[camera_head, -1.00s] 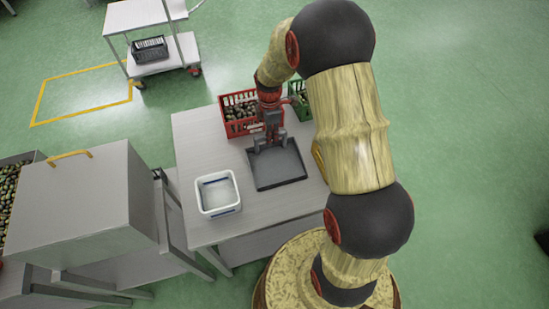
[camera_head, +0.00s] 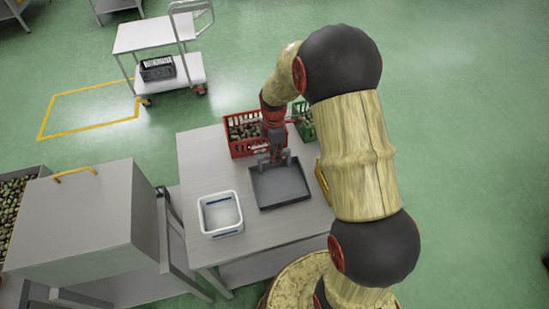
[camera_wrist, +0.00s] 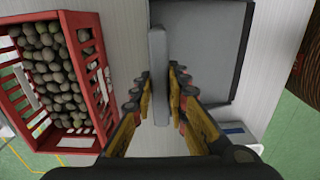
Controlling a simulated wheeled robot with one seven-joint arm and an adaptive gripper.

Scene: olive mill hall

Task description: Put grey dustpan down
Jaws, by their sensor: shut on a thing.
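The grey dustpan (camera_head: 280,184) is a dark grey square pan with a raised rim, over the middle of the table. It looks level and at or very near the table top; I cannot tell whether it touches. My gripper (camera_head: 272,158) is at its far edge, in front of the red crate. In the wrist view my gripper (camera_wrist: 161,90) is shut on the grey handle, with a finger on each side, and the dustpan's pan (camera_wrist: 208,50) extends up and right. Part of the handle is hidden by the fingers.
The table (camera_head: 200,155) also bears a red crate (camera_head: 240,150) of olives, a green crate (camera_head: 303,118) partly behind my arm, and a white bin (camera_head: 220,214) left of the dustpan. A steel cabinet (camera_head: 75,215) and a trolley (camera_head: 150,37) stand off the table.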

